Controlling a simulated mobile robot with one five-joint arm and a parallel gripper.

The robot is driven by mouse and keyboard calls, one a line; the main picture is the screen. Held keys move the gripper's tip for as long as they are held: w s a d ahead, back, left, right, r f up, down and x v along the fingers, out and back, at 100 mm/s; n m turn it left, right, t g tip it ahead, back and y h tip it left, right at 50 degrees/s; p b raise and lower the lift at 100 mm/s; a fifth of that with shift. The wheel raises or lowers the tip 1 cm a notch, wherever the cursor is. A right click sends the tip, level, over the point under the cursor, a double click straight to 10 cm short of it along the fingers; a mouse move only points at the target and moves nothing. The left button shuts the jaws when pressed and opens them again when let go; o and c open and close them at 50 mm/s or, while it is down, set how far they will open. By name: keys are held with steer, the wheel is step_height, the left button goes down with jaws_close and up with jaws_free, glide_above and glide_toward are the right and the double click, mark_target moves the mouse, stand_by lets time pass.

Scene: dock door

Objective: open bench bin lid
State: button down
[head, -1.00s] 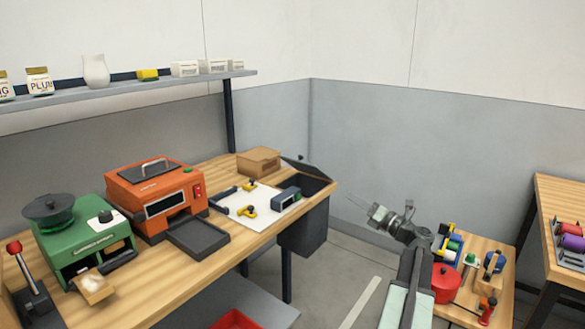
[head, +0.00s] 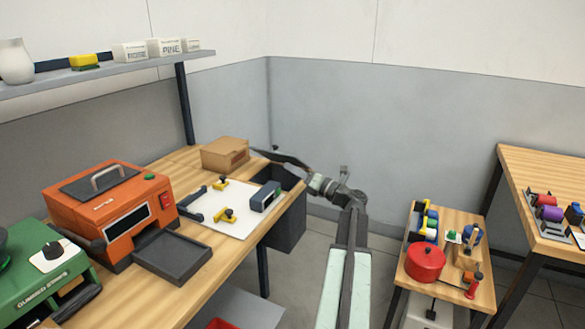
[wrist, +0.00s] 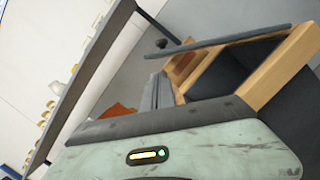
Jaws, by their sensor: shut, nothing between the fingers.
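The bench bin (head: 284,228) is a dark box set into the right end of the wooden workbench. Its dark lid (head: 268,155) stands tilted up at the back, and the black opening shows below it. In the wrist view the lid (wrist: 225,42) is seen nearly edge-on above the open bin (wrist: 233,72), with a round knob (wrist: 162,43) at one end. My gripper (head: 296,164) is shut and empty beside the lid, overlapping it in the head view. Its fingers also show in the wrist view (wrist: 158,80). I cannot tell whether they touch the lid.
A cardboard box (head: 225,153) stands behind a white board (head: 205,222) with small tools, left of the bin. An orange machine (head: 108,210) stands further left. A low side table (head: 450,222) with a red pot (head: 425,262) is at the right. Floor between is clear.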

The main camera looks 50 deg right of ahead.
mark_target(282, 155)
steer(key=p+x, duration=0.1)
steer(key=x, duration=0.5)
steer(key=shift+w, duration=0.25)
